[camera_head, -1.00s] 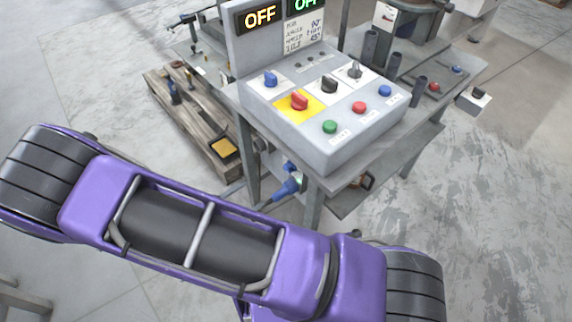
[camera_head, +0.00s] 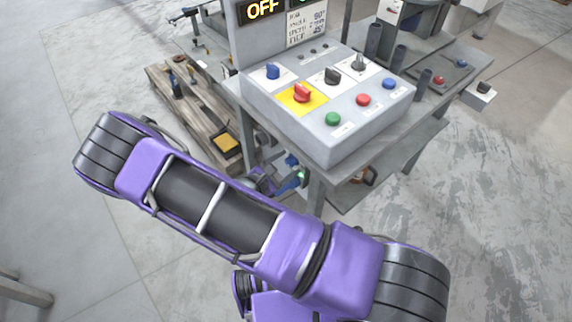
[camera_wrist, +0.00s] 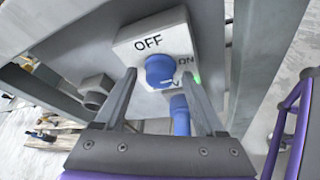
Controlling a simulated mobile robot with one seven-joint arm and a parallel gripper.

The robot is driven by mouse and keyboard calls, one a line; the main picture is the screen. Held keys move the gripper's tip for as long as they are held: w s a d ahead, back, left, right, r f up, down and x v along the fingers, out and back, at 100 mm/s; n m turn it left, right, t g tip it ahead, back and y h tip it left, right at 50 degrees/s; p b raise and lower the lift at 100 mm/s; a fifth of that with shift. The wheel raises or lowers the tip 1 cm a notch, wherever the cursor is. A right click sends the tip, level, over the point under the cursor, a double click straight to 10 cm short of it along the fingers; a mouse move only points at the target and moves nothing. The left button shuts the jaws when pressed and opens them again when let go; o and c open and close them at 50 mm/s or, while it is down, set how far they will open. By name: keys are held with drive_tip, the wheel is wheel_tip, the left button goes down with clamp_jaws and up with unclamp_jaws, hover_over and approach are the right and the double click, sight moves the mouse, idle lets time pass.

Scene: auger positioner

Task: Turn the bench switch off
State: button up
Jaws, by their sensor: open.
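The bench switch is a pale box (camera_wrist: 126,46) with OFF and ON labels and a round blue knob (camera_wrist: 159,70), in the wrist view. A white mark shows at the knob's lower right. A green light (camera_wrist: 196,80) glows by ON. In the head view the blue knob (camera_head: 291,160) shows small under the bench. My gripper (camera_wrist: 159,73) is open, its fingers appearing on either side of the knob; I cannot tell whether they touch it. In the head view my arm mostly hides the gripper.
A blue plug (camera_wrist: 180,115) hangs just below the switch, between the fingers in the picture. A grey bench leg (camera_wrist: 262,55) stands close on the right. Above is the console (camera_head: 345,120) with knobs and buttons. A wooden pallet (camera_head: 190,105) lies at left.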

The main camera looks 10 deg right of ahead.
drive_tip(key=shift+c, duration=0.4)
clamp_jaws()
drive_tip(key=shift+r, duration=0.1)
drive_tip(key=shift+w+r+n+g+h+p, duration=0.15)
drive_tip(key=shift+n+g+h+p, duration=0.35)
drive_tip(key=shift+n+g, duration=0.6)
drive_tip(key=n+g, duration=0.1)
drive_tip(key=n+h, duration=0.1)
drive_tip(key=n, duration=0.1)
drive_tip(key=shift+w+a+g, duration=0.1)
drive_tip(key=shift+w+g, duration=0.1)
drive_tip(key=shift+g, duration=0.2)
drive_tip(key=n+g+h+b, duration=0.1)
drive_tip(key=n, duration=0.1)
drive_tip(key=n+b, duration=0.1)
drive_tip(key=n, duration=0.1)
drive_tip(key=shift+w+f+g+h, duration=0.1)
drive_tip(key=shift+f+g+h, duration=0.2)
drive_tip(key=shift+g+h, duration=0.1)
drive_tip(key=shift+w+n+g+h+b, duration=0.1)
drive_tip(key=shift+n+g+h+b, duration=0.55)
drive_tip(key=shift+n, duration=0.75)
